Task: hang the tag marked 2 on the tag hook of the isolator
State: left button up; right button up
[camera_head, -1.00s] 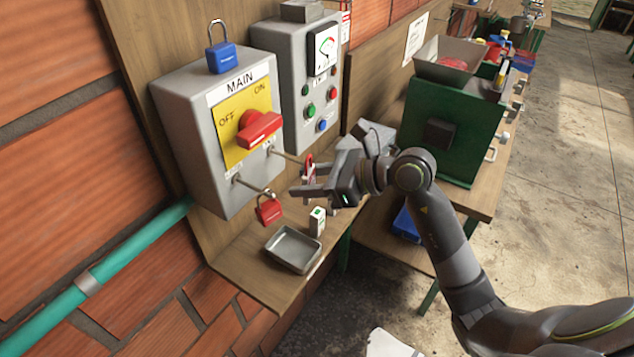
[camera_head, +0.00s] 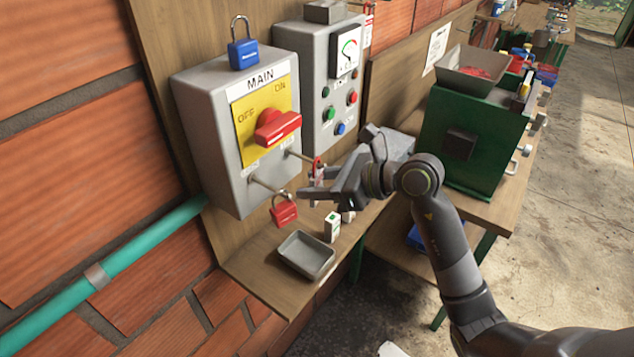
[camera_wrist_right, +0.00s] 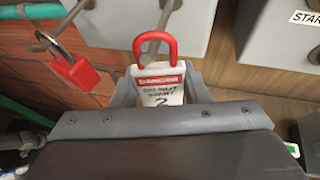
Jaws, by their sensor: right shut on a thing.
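My right gripper (camera_head: 312,196) is shut on the white tag (camera_wrist_right: 160,88), which has a red header, a red loop (camera_wrist_right: 172,46) and a 2. The tag stands upright with its loop up. The grey isolator (camera_head: 210,150) has two rods low on its front. The right rod, the tag hook (camera_head: 298,156), ends at the loop; in the wrist view its tip (camera_wrist_right: 153,42) overlaps the loop's opening. I cannot tell whether it passes through. A red padlock (camera_head: 284,211) hangs from the left rod. My left gripper is out of view.
A blue padlock (camera_head: 243,50) stands on the isolator. A grey tray (camera_head: 306,256) and a small white box (camera_head: 332,226) are on the shelf below. A control box (camera_head: 318,95) stands to the right, with a green machine (camera_head: 470,140) beyond.

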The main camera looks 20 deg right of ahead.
jog(key=o, duration=1)
jog(key=shift+o, duration=0.2)
jog(key=shift+s+d+r, duration=0.1)
jog(key=shift+s+d, duration=0.15)
jog(key=shift+d, duration=0.15)
jog(key=b+v, duration=0.5)
jog(key=v, duration=1.1)
jog(key=shift+s+d+r, duration=0.1)
jog(key=shift+d+r, duration=0.05)
jog(key=shift+r, duration=0.05)
